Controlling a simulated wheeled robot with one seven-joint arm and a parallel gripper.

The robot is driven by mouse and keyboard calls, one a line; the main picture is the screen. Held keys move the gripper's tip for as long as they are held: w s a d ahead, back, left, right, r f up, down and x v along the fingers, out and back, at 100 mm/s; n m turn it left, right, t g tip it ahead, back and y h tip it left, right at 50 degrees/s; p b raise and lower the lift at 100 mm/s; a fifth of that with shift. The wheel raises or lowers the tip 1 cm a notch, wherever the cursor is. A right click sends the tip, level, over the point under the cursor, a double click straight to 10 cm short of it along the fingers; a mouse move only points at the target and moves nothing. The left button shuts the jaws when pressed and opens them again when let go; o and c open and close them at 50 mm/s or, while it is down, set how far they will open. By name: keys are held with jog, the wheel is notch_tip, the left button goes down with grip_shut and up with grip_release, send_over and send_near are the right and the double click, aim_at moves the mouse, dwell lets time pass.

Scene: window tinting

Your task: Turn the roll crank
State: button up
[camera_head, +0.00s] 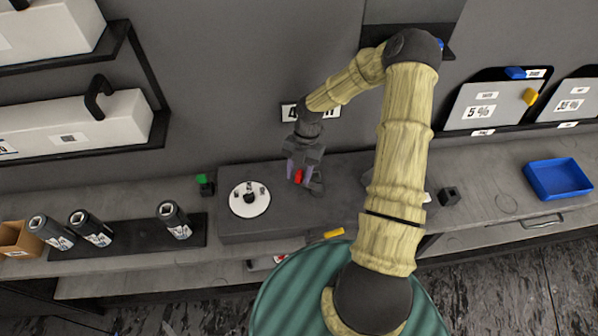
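My gripper (298,175) is low over the dark raised block (345,205) on the counter. Its two purple-grey fingers stand apart on either side of a small red piece (298,177). I cannot tell whether they press on it. A dark grey part (316,186) stands just right of the fingers; the gripper partly hides how it joins the red piece. No part is clearly marked as the roll crank. A black bent handle (97,97) also shows on a white box (75,125) on the left shelf.
A white disc (237,207) with small dark parts lies left of my gripper. A green-topped piece (204,184) stands beyond it. A yellow piece (333,233) is at the front. A blue tray (556,179) is at right.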

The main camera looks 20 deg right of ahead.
jog(key=shift+r, duration=0.1)
notch_tip(320, 180, up, 10)
jog(key=shift+f+b, duration=0.1)
jog(key=shift+b, duration=1.15)
